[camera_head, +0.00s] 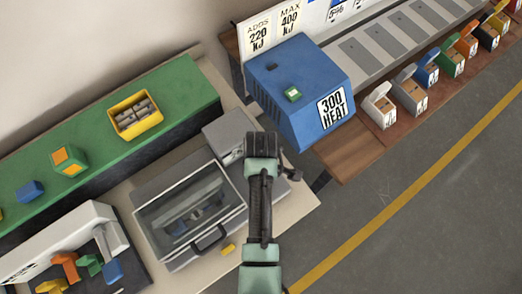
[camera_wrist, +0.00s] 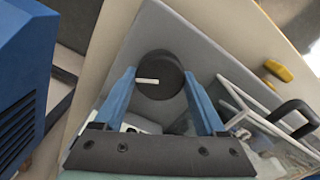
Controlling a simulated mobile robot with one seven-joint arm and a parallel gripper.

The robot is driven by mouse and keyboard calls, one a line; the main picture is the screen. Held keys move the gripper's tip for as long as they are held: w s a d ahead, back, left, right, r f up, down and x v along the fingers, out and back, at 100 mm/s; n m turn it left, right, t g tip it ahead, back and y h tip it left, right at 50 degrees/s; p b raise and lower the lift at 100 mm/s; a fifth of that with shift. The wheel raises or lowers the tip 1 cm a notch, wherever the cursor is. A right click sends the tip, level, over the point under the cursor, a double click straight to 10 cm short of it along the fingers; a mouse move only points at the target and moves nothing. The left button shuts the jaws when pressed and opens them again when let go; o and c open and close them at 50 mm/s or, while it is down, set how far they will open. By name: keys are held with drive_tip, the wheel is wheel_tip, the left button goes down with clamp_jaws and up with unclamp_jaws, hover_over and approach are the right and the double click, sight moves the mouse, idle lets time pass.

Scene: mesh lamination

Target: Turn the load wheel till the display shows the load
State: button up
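The load wheel (camera_wrist: 160,76) is a dark round knob with a white mark, on the grey face of the machine (camera_wrist: 205,35) in the wrist view. The mark points roughly sideways. My gripper (camera_wrist: 159,74) has its two blue fingers apart, one on each side of the wheel in the picture. I cannot tell whether they touch it. In the head view my gripper's end (camera_head: 262,146) hangs over the right part of the grey machine (camera_head: 222,133), and the wheel cannot be made out there. I cannot make out a load reading in either view.
A clear-lidded case (camera_head: 190,210) with a black handle (camera_head: 208,239) adjoins on the left. A yellow piece (camera_head: 228,249) lies by the case. The grey floor at the right is open.

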drive_tip(key=c, duration=0.6)
drive_tip(key=shift+m, duration=0.4)
drive_tip(key=m+p, duration=0.2)
drive_tip(key=m, duration=0.1)
drive_tip(key=shift+r+m, duration=0.15)
drive_tip(key=shift+m, duration=0.25)
drive_tip(key=m+p, duration=0.1)
drive_tip(key=m, duration=0.3)
drive_tip(key=shift+p, duration=0.35)
drive_tip(key=m+p, duration=0.1)
drive_tip(key=m, duration=0.4)
drive_tip(key=shift+w+m+p, duration=0.1)
drive_tip(key=shift+m+p, duration=0.25)
drive_tip(key=shift+m, duration=1.45)
